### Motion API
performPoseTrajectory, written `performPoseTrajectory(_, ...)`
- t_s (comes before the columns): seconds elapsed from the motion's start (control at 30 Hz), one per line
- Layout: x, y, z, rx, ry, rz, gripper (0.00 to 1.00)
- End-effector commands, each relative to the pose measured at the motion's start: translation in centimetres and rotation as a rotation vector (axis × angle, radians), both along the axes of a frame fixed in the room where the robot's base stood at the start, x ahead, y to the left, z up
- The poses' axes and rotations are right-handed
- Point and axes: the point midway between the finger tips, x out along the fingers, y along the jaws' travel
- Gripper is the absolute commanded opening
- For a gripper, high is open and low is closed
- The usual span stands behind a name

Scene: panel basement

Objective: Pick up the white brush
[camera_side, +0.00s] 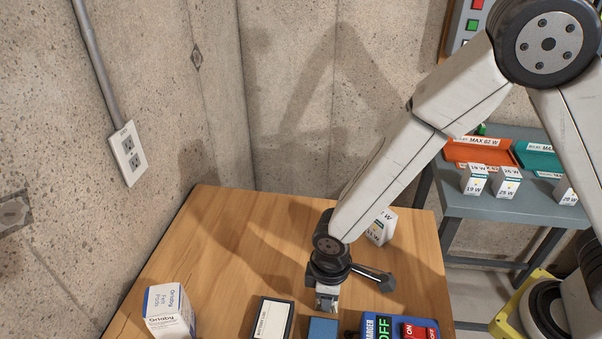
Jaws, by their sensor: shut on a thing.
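My gripper (327,300) points down over the front part of the wooden table (232,236), just behind a blue block (322,329). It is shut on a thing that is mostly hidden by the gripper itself. A small pale piece shows at the jaws, but I cannot tell if it is the white brush or part of the gripper. No white brush shows clearly elsewhere. I cannot tell whether the held thing touches the table or the block.
A white Grinby box (168,311) stands at front left. A black case with a cream label (273,319) and a blue charger (384,327) flank the block. A white box (381,228) stands behind my arm. The table's left middle is clear.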

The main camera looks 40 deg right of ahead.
Motion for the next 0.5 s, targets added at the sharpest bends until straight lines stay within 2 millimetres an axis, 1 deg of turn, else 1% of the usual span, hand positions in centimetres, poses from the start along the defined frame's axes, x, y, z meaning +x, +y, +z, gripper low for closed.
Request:
performPoseTrajectory(0.17,0.0,0.0,0.8,0.001,-0.001,0.0,0.0)
performPoseTrajectory(0.27,0.1,0.0,1.5,0.002,-0.002,0.0,0.0)
performPoseTrajectory(0.5,0.1,0.0,4.3,0.002,-0.002,0.0,0.0)
